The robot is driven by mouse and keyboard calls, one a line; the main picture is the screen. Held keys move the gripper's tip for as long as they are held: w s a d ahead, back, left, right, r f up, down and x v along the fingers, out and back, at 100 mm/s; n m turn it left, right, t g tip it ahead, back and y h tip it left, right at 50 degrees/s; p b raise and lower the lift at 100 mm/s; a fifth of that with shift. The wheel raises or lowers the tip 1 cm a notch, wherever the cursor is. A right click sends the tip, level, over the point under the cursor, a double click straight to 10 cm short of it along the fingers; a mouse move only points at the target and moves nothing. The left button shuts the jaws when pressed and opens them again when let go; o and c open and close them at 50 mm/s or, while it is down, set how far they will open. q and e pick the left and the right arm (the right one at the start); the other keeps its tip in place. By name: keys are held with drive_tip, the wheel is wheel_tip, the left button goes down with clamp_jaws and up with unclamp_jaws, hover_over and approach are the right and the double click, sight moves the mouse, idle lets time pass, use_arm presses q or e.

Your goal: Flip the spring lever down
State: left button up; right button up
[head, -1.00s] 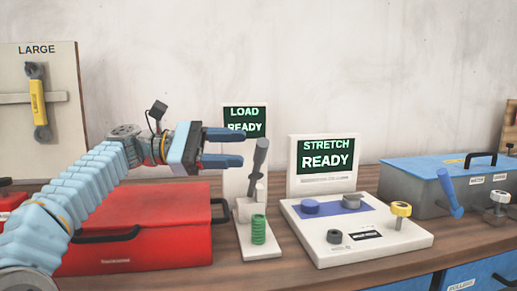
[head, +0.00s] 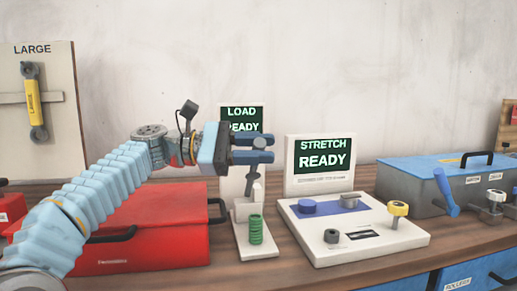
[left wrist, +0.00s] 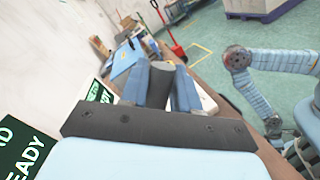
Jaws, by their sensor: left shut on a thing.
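The spring lever (head: 249,182) stands upright on the white stand (head: 262,254), behind a green coil spring (head: 256,229).
A "LOAD READY" screen (head: 240,112) stands behind the lever. To the right is a white "STRETCH READY" unit (head: 320,178) with knobs. A red toolbox (head: 150,235) sits under my left arm. A blue-lidded grey box (head: 420,192) stands further right.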

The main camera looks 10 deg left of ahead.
use_arm(q)
drive_tip(key=shift+f, duration=0.1)
clamp_jaws()
drive_tip(key=s+d+f+m+y+b, duration=0.1)
drive_tip(key=s+f+m+b, duration=0.4)
drive_tip(key=f+b, duration=0.2)
drive_tip(key=shift+d+f+b, duration=0.3)
drive_tip(key=shift+f+b, duration=0.1)
drive_tip(key=shift+b, duration=0.15)
drive_tip(key=o, duration=0.9)
unclamp_jaws()
drive_tip(key=a, duration=0.4)
drive_tip(key=a+r+p, duration=0.1)
drive_tip(key=a, duration=0.4)
drive_tip(key=s+a, duration=0.1)
drive_tip(key=a, duration=0.3)
drive_tip(key=shift+a+r, duration=0.35)
drive_tip(key=shift+r, duration=0.05)
